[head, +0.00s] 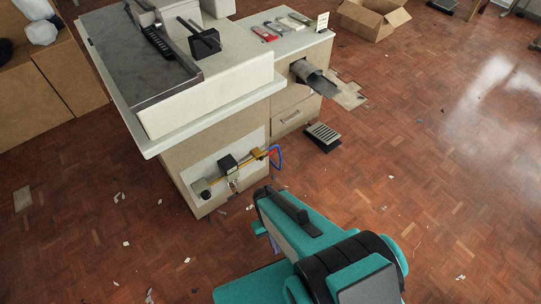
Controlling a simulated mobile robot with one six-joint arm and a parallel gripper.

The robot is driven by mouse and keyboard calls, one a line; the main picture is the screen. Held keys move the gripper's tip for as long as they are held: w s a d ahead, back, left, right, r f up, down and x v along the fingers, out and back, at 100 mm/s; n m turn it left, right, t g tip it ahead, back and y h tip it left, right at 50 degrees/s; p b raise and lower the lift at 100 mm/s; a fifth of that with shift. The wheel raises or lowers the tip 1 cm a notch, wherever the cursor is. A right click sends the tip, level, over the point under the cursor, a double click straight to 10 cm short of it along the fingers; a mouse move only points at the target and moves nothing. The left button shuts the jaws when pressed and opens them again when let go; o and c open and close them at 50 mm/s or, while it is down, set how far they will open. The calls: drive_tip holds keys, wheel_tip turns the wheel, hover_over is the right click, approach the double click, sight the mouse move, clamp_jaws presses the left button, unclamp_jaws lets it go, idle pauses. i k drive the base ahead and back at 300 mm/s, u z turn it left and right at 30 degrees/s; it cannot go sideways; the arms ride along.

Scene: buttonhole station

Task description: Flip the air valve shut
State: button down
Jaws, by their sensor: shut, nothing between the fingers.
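A small air line assembly is mounted on a pale panel (210,170) low on the side of the workstation cabinet. It has a black block (228,163), a round olive-grey part (205,194) at its left end and a brass-yellow run (245,161). A small orange-red part (257,152), perhaps the valve lever, sits near the right end; its exact angle is too small to tell. A blue hose (280,155) loops from that end. My teal arm reaches up from the bottom toward the panel, stopping short of it in the picture.
The cabinet's overhanging white top (205,122) juts out above the panel. A grey chute (313,75) sticks out on the right, and a dark slatted pedal (323,136) lies on the floor. An open cardboard box (372,18) stands behind. The parquet floor is mostly clear, with paper scraps.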

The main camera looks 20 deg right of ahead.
sight(261, 158)
drive_tip(key=k, duration=1.35)
drive_tip(key=u, duration=0.3)
drive_tip(key=i, duration=0.4)
drive_tip(key=u, duration=0.6)
drive_tip(key=i, duration=0.85)
drive_tip(key=u, duration=0.2)
